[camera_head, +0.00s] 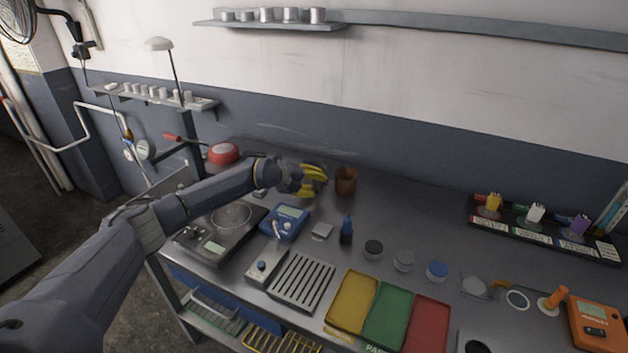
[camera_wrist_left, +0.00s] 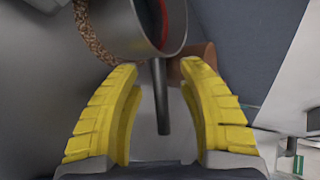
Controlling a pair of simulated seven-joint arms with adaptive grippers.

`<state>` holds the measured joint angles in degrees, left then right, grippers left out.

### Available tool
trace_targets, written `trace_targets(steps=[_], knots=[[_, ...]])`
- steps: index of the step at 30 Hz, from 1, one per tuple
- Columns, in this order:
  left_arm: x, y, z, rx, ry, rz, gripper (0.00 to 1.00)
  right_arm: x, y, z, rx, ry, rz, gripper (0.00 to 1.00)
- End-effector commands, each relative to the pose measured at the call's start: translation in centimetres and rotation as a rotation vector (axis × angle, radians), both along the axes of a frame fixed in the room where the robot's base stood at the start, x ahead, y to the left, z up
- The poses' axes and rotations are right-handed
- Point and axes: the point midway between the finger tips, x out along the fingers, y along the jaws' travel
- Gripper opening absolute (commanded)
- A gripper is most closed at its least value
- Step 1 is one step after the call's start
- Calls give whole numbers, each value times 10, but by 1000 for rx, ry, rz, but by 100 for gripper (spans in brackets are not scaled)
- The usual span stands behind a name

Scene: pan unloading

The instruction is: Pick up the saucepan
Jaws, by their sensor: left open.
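In the left wrist view, a grey metal pan with a red inside (camera_wrist_left: 152,25) fills the top, cut off by the edge. Its dark handle (camera_wrist_left: 161,100) runs down between the two yellow fingers. My left gripper (camera_head: 315,178) is open; it also shows in the left wrist view (camera_wrist_left: 158,70) with a finger on each side of the handle. Contact with the handle cannot be told. My right gripper is not in view.
A brown cup (camera_head: 346,182) stands close to the left gripper. A hot plate (camera_head: 232,217), a blue scale (camera_head: 286,222) and a slotted metal rack (camera_head: 302,283) lie in front. Yellow, green and red trays (camera_head: 428,325) sit at the front edge. The back middle bench is clear.

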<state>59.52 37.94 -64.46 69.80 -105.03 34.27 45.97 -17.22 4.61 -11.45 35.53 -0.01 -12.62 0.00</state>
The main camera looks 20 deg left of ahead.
Motion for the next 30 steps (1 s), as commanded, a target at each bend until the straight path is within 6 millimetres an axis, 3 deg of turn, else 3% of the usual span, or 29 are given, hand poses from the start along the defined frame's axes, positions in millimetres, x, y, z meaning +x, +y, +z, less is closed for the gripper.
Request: trace_targets(steps=[4, 15, 30], knots=[[0, 0, 0, 0, 0, 0, 42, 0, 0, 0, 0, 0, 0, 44], [0, 0, 0, 1, 1, 0, 0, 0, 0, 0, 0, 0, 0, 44], [0, 0, 0, 0, 1, -1, 0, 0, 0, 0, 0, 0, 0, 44]])
